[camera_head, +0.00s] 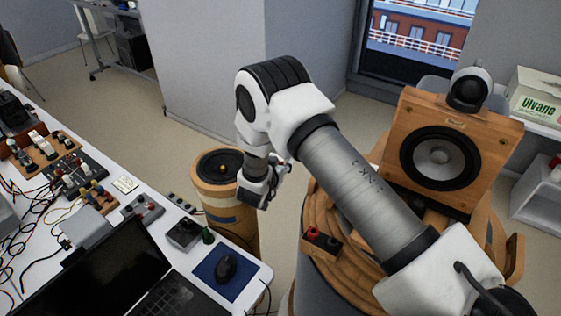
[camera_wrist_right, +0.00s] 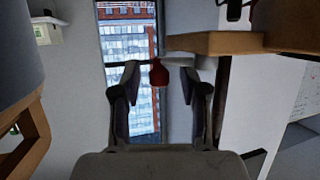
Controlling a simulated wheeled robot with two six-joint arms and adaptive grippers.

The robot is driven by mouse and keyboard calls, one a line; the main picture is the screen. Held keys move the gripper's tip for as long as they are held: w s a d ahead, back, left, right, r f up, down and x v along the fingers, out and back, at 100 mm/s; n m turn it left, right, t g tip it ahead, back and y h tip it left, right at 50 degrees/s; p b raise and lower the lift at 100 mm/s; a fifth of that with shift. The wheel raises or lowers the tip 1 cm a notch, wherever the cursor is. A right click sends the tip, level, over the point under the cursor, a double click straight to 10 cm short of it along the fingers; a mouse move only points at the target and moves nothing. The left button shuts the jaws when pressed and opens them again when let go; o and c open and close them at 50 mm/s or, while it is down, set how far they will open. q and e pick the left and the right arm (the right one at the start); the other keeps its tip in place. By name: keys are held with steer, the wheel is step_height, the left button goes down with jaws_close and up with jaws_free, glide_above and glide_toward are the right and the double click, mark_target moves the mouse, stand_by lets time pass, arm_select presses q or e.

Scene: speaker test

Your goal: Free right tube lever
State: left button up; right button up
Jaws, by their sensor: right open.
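My right gripper (camera_head: 274,184) is beside the upper part of a wooden tube speaker (camera_head: 228,222) with a dark round cone and a yellow centre. In the right wrist view the gripper (camera_wrist_right: 159,80) is open. A small red piece (camera_wrist_right: 159,73) shows between its fingertips, with a thin dark bar behind it; I cannot tell whether a finger touches it. It may be the tube lever, but its mounting is not clear. My left gripper is not in view.
A wooden box speaker (camera_head: 440,155) stands on a round stepped wooden stand (camera_head: 345,277) at the right. A white table (camera_head: 150,227) at the left holds a laptop (camera_head: 110,272), a mouse (camera_head: 226,268) and test devices. A wooden board (camera_wrist_right: 215,42) shows close by in the wrist view.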

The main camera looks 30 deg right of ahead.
steer(key=c, duration=0.5)
steer(key=shift+f, duration=0.1)
jaws_close()
steer(key=shift+d, duration=0.1)
steer(key=n+t+y, duration=0.1)
steer(key=n+y+b, duration=0.1)
steer(key=w+n+t+y+b, duration=0.1)
steer(key=shift+d+f+t, duration=0.1)
steer(key=shift+d+t, duration=0.15)
steer(key=shift+t, duration=0.05)
steer(key=n+y, duration=0.1)
steer(key=n+t+y+b, duration=0.1)
steer(key=shift+w+d+n+t, duration=0.1)
steer(key=shift+w+n+t, duration=0.2)
steer(key=shift+w+n+t+y+b, duration=0.4)
steer(key=shift+n+y+b, duration=0.1)
steer(key=shift+n+y, duration=0.55)
steer(key=shift+r, duration=0.2)
